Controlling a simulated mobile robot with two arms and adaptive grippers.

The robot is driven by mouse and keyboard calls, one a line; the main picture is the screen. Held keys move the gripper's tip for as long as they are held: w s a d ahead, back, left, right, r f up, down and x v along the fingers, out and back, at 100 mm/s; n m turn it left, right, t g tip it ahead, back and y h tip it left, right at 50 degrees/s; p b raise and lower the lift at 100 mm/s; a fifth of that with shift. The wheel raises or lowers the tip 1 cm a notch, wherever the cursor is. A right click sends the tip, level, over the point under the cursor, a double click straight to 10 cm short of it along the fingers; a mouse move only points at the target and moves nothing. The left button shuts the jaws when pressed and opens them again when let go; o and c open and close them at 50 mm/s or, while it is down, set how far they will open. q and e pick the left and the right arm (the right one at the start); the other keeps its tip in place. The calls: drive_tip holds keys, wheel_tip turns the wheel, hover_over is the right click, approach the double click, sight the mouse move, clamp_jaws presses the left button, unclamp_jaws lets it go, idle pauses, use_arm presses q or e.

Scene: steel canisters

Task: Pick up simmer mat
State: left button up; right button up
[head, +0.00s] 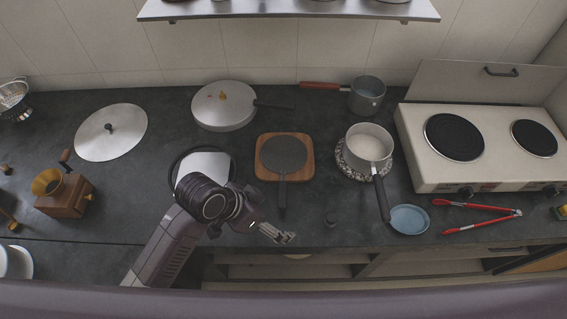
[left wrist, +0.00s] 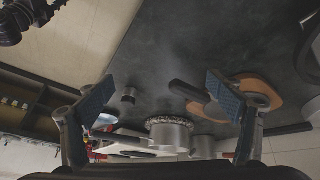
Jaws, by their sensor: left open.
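A flat dark round plate with a long dark handle, which looks like the simmer mat (head: 283,154), lies on a wooden board (head: 261,170). Its handle points toward the counter's front edge. In the left wrist view the handle (left wrist: 187,91) shows left of the right finger, and that finger hides part of the plate and board (left wrist: 262,92). My left gripper (head: 285,237) is open and empty, near the front edge, just in front of the handle's end. Both fingers of the left gripper (left wrist: 160,88) show spread apart in the left wrist view.
Right of the board, a saucepan (head: 368,143) stands on a patterned round mat (head: 346,168). A blue plate (head: 409,219) and red tongs (head: 470,205) lie farther right.

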sight(283, 193)
use_arm(q)
drive_tip(key=w+d+m, duration=0.1)
drive_tip(key=w+d+r+m+g, duration=0.1)
drive_tip(key=m, duration=0.1)
drive_tip(key=w+d+r+m, duration=0.1)
drive_tip(key=w, duration=0.1)
drive_tip(key=shift+r+m+g, duration=0.25)
drive_tip(key=shift+m+g, duration=0.15)
drive_tip(key=w+a+r+m+g, duration=0.2)
drive_tip(key=w+a+r+m, duration=0.1)
drive_tip(key=w+r, duration=0.15)
drive_tip(key=shift+y, duration=0.3)
drive_tip(key=p+x, duration=0.1)
drive_tip(key=x, duration=0.1)
drive_tip(key=a+p+x, duration=0.1)
drive_tip(key=x, duration=0.2)
drive_tip(key=p+x, duration=0.1)
drive_tip(key=x, duration=0.1)
drive_tip(key=shift+w+a+f, duration=0.1)
drive_tip(key=shift+w+f, duration=0.05)
drive_tip(key=shift+f, duration=0.8)
drive_tip(key=c, duration=2)
drive_tip(key=shift+o, duration=0.2)
drive_tip(key=shift+w+r, duration=0.1)
